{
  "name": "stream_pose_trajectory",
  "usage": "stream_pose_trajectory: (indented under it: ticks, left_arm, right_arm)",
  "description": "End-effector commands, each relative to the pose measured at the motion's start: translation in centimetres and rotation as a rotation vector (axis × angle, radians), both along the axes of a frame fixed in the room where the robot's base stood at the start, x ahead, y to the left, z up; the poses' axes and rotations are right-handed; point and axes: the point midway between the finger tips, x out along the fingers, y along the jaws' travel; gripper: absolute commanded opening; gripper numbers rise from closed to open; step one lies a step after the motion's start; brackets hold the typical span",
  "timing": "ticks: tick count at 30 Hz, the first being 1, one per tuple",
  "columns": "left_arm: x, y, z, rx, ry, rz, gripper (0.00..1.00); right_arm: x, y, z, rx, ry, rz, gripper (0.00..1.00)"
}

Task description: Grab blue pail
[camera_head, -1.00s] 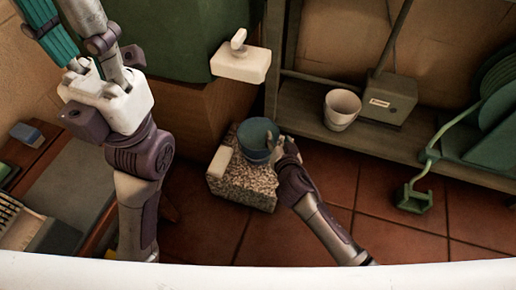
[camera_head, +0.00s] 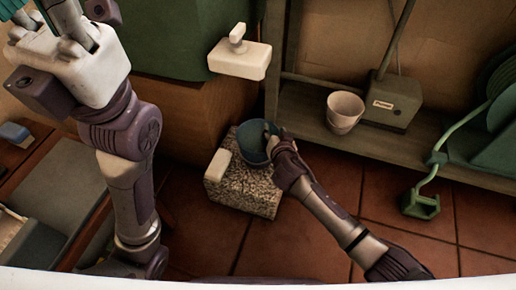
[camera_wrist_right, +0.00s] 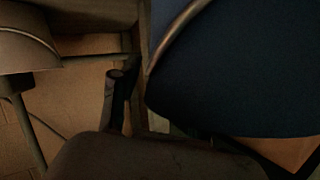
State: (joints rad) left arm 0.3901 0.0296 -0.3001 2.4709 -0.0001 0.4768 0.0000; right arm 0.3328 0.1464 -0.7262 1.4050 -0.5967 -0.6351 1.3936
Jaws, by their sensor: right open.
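The blue pail (camera_head: 251,150) stands on a speckled stone block (camera_head: 238,190) in the middle of the head view. My right gripper (camera_head: 276,138) is open at the right side of the pail's rim. In the right wrist view, the pail (camera_wrist_right: 240,80) fills the upper right as a dark blue wall with a curved rim, and one dark finger (camera_wrist_right: 117,98) shows beside it. I cannot tell whether the fingers touch the wall. My left gripper (camera_head: 68,28) is at the top left, partly cut off by the edge.
A white block (camera_head: 218,165) lies at the block's left. A white soap-like piece (camera_head: 240,60) is above it. A shelf (camera_head: 300,112) behind holds a cream pot (camera_head: 344,111) and a grey box (camera_head: 388,103). A green hose tool (camera_head: 420,205) stands at the right. Tiled floor is clear in front.

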Motion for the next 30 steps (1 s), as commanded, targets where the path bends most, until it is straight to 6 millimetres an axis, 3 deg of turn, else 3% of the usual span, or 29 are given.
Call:
stream_pose_trajectory:
  ticks: [1,7,30]
  left_arm:
    - [0.0,0.0,0.0,0.000,0.000,0.000,0.40]
    - [0.0,0.0,0.0,0.000,0.000,0.000,0.40]
    - [-0.1,0.0,0.4,-0.002,-0.005,-0.002,0.40]
  right_arm:
    - [0.0,0.0,0.0,0.000,0.000,0.000,0.33]
    - [0.0,0.0,0.0,0.000,0.000,0.000,0.00]
    - [0.1,0.1,1.1,0.006,-0.007,0.001,0.00]
